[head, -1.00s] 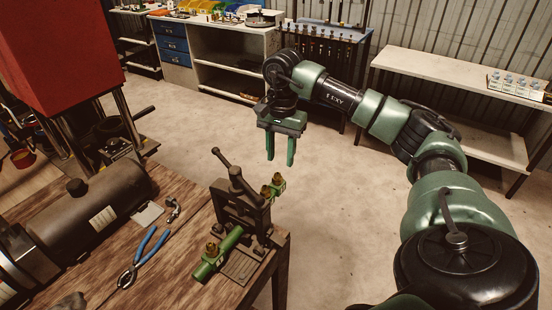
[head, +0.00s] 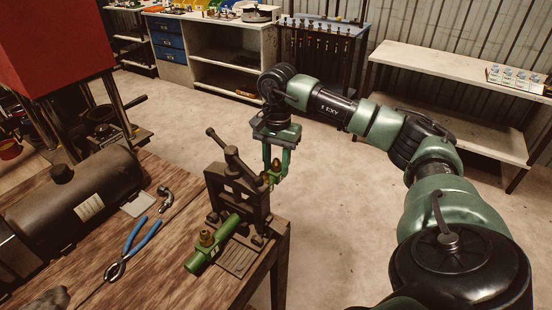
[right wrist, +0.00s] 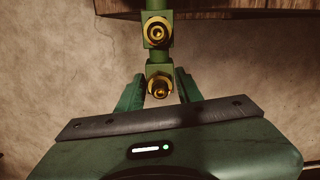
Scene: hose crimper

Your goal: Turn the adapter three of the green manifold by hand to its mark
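The green manifold (head: 215,243) is held in a dark vise (head: 236,197) at the table corner, with one brass adapter (head: 206,238) on its near part. Its far end reaches past the vise, mostly hidden behind it in the head view. In the right wrist view two brass-fitted blocks show, an upper adapter (right wrist: 157,31) and a lower, end adapter (right wrist: 160,85). My right gripper (head: 275,166) is open, its fingers on either side of the end adapter, seemingly with small gaps. I cannot read any mark. My left gripper is not in view.
Blue-handled pliers (head: 133,250), a small metal fitting (head: 164,197) and a dark cylinder (head: 85,203) lie on the wooden table (head: 185,285). A red machine (head: 55,50) stands at the left. The floor right of the table is clear.

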